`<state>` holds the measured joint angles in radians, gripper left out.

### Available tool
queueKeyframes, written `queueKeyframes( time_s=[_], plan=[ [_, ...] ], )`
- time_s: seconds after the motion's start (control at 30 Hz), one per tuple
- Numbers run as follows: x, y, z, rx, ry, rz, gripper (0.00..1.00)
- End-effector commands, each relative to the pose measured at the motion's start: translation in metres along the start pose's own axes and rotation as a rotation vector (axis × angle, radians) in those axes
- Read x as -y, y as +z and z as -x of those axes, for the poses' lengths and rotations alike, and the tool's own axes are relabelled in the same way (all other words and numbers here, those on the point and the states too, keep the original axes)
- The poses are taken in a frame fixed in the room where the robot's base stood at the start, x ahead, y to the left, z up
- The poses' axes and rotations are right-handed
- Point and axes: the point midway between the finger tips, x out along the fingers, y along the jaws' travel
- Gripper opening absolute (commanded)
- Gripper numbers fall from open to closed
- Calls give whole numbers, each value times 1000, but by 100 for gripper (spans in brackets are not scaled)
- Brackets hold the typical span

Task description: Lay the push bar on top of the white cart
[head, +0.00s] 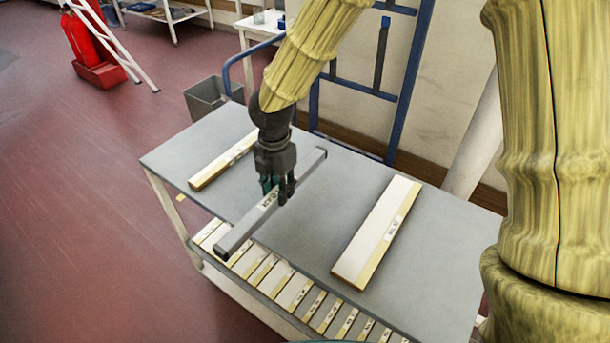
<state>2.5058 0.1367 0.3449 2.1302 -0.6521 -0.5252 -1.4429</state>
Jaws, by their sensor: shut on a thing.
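The push bar (240,231) is a long grey bar with a small printed label near its middle. My gripper (277,192) points down and is shut on the bar around its middle. The white cart (310,235) has a grey top and pale legs. The bar is over the left half of the cart top, slanting from lower left to upper right. In the picture its near end reaches past the cart's front edge. I cannot tell whether the bar touches the top or hangs above it.
Two pale labelled boards lie on the cart top, one left (222,162) and one right (379,232) of the bar. More boards (265,270) fill the lower shelf. A blue frame (398,85) and a grey bin (212,100) stand behind. Red floor is open at left.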

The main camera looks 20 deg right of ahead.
Motion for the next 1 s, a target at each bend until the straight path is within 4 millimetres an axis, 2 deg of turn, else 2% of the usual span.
queueKeyframes(
  time_s=[0.3, 0.43, 0.83, 1.0],
  plan=[
    [2, 63, -3, -1, 0, -3, 0],
    [3, 82, -6, -1, 0, -2, 0],
    [3, 109, -9, -1, 0, -2, 0],
    [4, 106, -32, 0, -4, 1, 0]
  ],
)
